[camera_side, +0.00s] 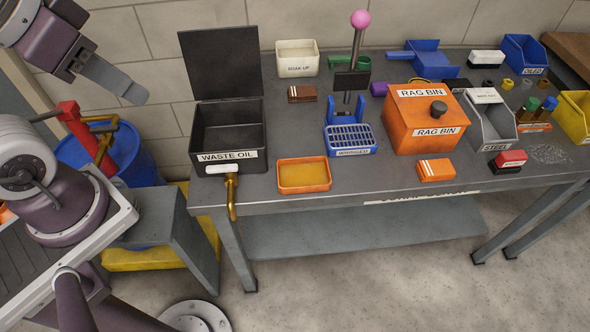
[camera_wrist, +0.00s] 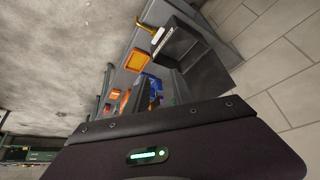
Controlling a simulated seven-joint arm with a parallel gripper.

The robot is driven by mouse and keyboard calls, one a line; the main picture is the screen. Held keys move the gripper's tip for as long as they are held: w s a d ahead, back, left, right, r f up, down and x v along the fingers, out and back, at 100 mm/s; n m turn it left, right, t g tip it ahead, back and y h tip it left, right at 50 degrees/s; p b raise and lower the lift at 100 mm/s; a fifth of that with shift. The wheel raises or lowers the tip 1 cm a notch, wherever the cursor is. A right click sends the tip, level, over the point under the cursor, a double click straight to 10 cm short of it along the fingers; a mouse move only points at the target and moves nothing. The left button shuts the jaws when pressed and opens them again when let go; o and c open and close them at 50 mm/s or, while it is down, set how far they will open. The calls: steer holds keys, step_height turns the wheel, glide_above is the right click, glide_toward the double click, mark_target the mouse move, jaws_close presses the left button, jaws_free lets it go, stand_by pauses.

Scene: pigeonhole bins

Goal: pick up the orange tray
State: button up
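The orange tray (camera_side: 304,188) is a small shallow rectangular tray with a yellowish inside. It lies flat near the front edge of the grey workbench, just right of the waste oil bin. It also shows in the wrist view (camera_wrist: 137,61), left of the dark bin. My gripper (camera_side: 128,89) is at the upper left of the side view, in the air left of the bench and well away from the tray. A grey finger shows, but I cannot tell the gap between the fingers. My dark gripper body fills the bottom of the wrist view.
The black waste oil bin (camera_side: 231,137) has its lid raised, with a brass tap (camera_side: 231,196) at its front. A blue slotted tray (camera_side: 350,139) and the orange rag bin (camera_side: 425,118) stand to the right. A blue drum (camera_side: 130,155) stands left of the bench.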

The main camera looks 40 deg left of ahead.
steer(key=w+f+m, duration=0.2)
steer(key=w+f, duration=0.1)
steer(key=w, duration=0.5)
steer(key=m+g+h, duration=0.2)
steer(key=m+h, duration=0.1)
steer(key=m, duration=0.4)
glide_toward(301, 187)
steer(key=shift+x, duration=1.1)
steer(key=x, duration=0.6)
steer(key=shift+w+d+f, duration=0.2)
steer(key=shift+w, duration=0.1)
jaws_close()
steer(key=shift+r, duration=0.1)
